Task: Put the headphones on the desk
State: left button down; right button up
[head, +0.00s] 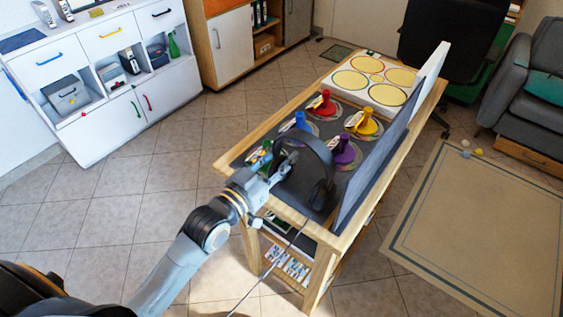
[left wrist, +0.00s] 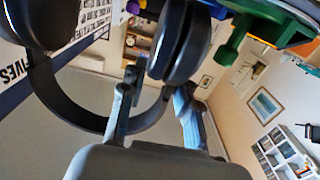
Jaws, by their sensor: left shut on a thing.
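The black headphones (head: 316,150) are at the near end of the wooden desk (head: 232,168) with the dark top, their band arched upward and an ear cup to the right. My left gripper (head: 283,166) is shut on the headphones, at their left side. In the left wrist view the headphones' band (left wrist: 75,112) curves past the fingers of my left gripper (left wrist: 155,100), with dark ear cups above. I cannot tell whether the headphones touch the desk top. My right gripper is not in view.
Colored knobbed pieces, including a red one (head: 324,104) and a purple one (head: 343,152), stand beyond the headphones. A grey upright panel (head: 375,165) borders the desk's right side. A board with yellow circles (head: 367,80) lies at the far end. A thin cable hangs in front.

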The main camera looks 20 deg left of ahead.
pick_arm(q)
jog(key=shift+f, duration=0.8)
jog(key=shift+f, duration=0.15)
jog(key=c, duration=1)
grip_release()
jog(key=shift+s, duration=0.1)
jog(key=shift+b+v, duration=0.5)
jog(key=shift+v, duration=5.45)
